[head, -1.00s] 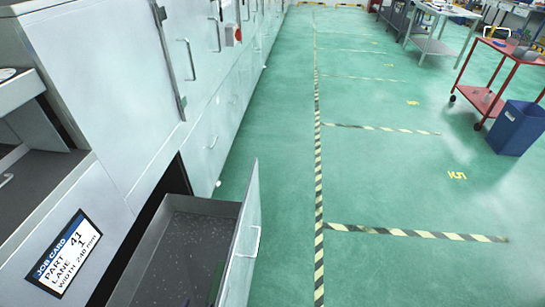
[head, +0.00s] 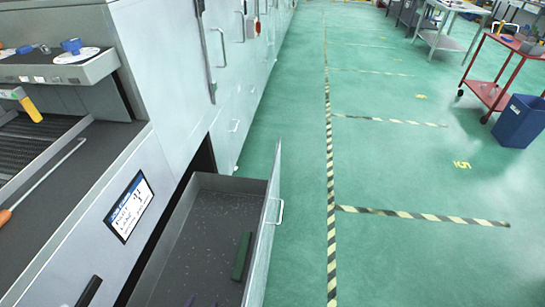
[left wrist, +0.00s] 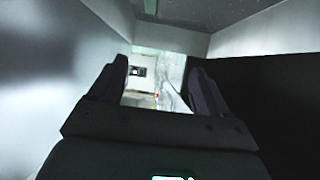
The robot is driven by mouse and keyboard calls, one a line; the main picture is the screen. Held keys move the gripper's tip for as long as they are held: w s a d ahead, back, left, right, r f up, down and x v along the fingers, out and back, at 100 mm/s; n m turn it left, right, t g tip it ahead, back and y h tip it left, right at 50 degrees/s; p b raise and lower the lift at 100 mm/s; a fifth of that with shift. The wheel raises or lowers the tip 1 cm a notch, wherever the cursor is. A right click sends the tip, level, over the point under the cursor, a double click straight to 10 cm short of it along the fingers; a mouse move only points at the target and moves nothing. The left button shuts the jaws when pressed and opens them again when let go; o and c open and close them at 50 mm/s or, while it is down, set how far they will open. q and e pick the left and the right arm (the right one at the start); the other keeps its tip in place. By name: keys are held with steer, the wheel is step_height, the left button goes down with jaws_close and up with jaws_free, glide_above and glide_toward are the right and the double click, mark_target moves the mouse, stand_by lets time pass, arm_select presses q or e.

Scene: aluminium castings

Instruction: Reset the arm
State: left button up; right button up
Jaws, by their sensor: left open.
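My left gripper (left wrist: 158,75) fills the lower middle of the left wrist view. Its two dark fingers stand apart with nothing between them. Pale walls and a dark panel surround it closely in that view. In the head view only small dark tips show at the bottom edge, over the open drawer (head: 205,235); I cannot tell for sure that they are my fingers. A dark green bar (head: 242,256) lies in the drawer near its right wall. My right gripper is in neither view.
The drawer juts from the pale cabinet (head: 165,70) beside a job card (head: 129,206). A screwdriver-like tool (head: 40,182) and a yellow-handled tool (head: 31,108) lie on the left bench. A red cart (head: 493,92) and blue bin (head: 521,120) stand far right. The green floor between is clear.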

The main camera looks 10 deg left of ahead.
arm_select(q)
steer(key=s+d+r+m+g+h+p, duration=0.1)
steer(key=d+r+g+p, duration=0.15)
steer(key=r, duration=0.65)
steer(key=d+r+g+p, duration=0.15)
steer(key=d+r, duration=0.25)
steer(key=r, duration=0.5)
steer(key=s+d+r+m+g, duration=0.1)
steer(key=s+r+g, duration=0.4)
steer(key=s, duration=0.4)
step_height(320, 180, up, 38)
steer(key=s+p, duration=0.1)
steer(key=p, duration=3.7)
steer(key=shift+r+y+p, duration=0.25)
steer(key=shift+y+p, duration=0.05)
steer(key=shift+p, duration=0.05)
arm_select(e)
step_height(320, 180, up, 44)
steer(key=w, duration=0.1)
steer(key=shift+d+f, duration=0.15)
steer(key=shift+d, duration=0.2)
